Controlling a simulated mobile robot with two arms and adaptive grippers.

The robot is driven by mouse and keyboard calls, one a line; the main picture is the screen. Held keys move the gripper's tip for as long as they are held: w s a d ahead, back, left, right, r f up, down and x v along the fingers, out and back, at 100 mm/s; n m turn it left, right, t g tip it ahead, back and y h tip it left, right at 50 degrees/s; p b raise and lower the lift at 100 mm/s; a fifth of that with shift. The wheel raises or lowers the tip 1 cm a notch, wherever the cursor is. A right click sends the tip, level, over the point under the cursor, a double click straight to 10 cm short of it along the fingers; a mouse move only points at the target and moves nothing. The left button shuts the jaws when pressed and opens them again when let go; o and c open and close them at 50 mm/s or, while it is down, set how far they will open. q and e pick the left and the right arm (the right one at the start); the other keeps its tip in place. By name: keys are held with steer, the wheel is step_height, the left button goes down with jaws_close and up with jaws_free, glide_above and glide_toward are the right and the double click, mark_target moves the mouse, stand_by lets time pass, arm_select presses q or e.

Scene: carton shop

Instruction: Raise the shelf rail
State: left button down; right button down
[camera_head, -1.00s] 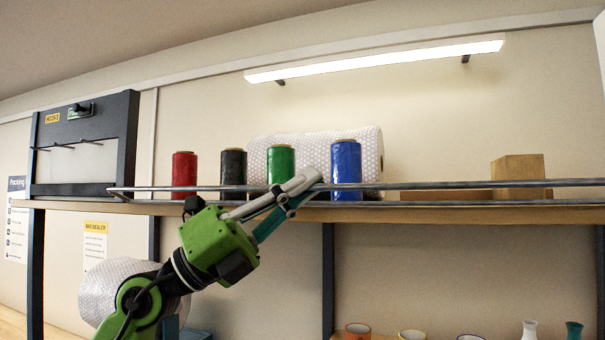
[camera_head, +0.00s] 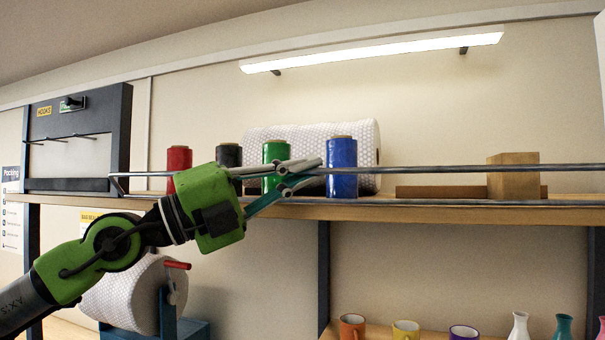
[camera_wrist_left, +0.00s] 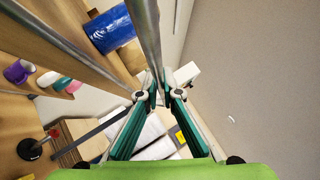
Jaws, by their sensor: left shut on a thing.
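The shelf rail (camera_head: 430,169) is a long grey metal bar along the front of the upper shelf (camera_head: 450,213). It stands clear above a second, lower bar (camera_head: 440,202) at the shelf edge and crosses in front of the spools. My left gripper (camera_head: 305,172) is shut on the rail in front of the gap between the green and blue spools. In the left wrist view the rail (camera_wrist_left: 147,35) runs down between the fingertips (camera_wrist_left: 160,92), and the lower bar (camera_wrist_left: 75,40) lies apart to its left. My right gripper is not in view.
Red (camera_head: 179,160), black (camera_head: 229,155), green (camera_head: 276,153) and blue (camera_head: 342,167) spools stand on the shelf before a bubble-wrap roll (camera_head: 310,135). A wooden block (camera_head: 513,175) stands at the right. Mugs (camera_head: 352,327) and vases (camera_head: 519,325) are below.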

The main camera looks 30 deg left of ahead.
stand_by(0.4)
arm_select(q)
steer(key=c, duration=2.2)
jaws_free()
steer(key=shift+s+a, duration=0.1)
steer(key=shift+a, duration=0.05)
steer(key=shift+s+a+f, duration=0.1)
steer(key=shift+s+a, duration=0.2)
steer(key=shift+s, duration=0.05)
steer(key=shift+s+f, duration=0.1)
steer(key=shift+s, duration=0.1)
